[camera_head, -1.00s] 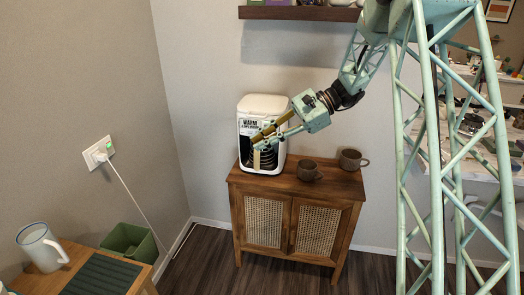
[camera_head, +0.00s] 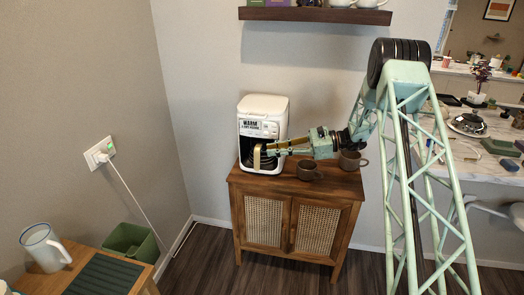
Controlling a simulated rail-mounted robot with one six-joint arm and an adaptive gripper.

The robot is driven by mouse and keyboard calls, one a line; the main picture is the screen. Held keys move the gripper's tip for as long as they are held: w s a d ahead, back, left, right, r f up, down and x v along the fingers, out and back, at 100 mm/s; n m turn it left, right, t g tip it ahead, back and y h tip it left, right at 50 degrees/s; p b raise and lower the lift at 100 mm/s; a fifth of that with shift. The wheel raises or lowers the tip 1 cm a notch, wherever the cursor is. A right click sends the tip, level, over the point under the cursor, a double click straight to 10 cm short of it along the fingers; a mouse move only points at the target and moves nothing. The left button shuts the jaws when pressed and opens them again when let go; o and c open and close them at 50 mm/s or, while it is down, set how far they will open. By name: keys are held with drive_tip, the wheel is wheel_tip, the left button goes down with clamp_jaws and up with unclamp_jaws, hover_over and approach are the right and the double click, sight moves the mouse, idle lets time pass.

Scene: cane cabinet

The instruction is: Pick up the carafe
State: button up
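The carafe (camera_head: 246,155) is a dark vessel inside the white coffee maker (camera_head: 264,106), low in its front opening. Its tan upright handle (camera_head: 257,157) faces forward. My gripper (camera_head: 269,149) reaches in from the right, nearly level, with its fingertips at the handle's upper part. The fingers overlap the handle's edge in this view. I cannot tell whether they touch it or how far apart they are. The fingers and the machine hide much of the carafe.
The coffee maker stands on a wooden cane cabinet (camera_head: 295,200). Two brown mugs (camera_head: 309,170) (camera_head: 352,161) stand right of it, below and behind my wrist. A shelf (camera_head: 315,15) hangs above. A pitcher (camera_head: 45,247) stands on a table at lower left.

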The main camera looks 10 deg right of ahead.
drive_tip(key=w+d+f+m+t+y, duration=0.1)
drive_tip(key=w+d+f+m+t, duration=0.2)
drive_tip(key=f, duration=0.7)
drive_tip(key=w+d+p, duration=0.1)
drive_tip(key=w+d, duration=0.1)
drive_tip(key=d, duration=0.2)
drive_tip(key=shift+m+t, duration=0.3)
drive_tip(key=shift+m, duration=0.1)
drive_tip(key=x, duration=0.8)
drive_tip(key=shift+a+b, duration=0.2)
drive_tip(key=shift+b, duration=0.2)
drive_tip(key=shift+w+a, duration=0.1)
drive_tip(key=shift+w, duration=0.05)
drive_tip(key=shift+b+x, duration=0.4)
drive_tip(key=shift+x, duration=2.05)
drive_tip(key=shift+w+r, duration=0.1)
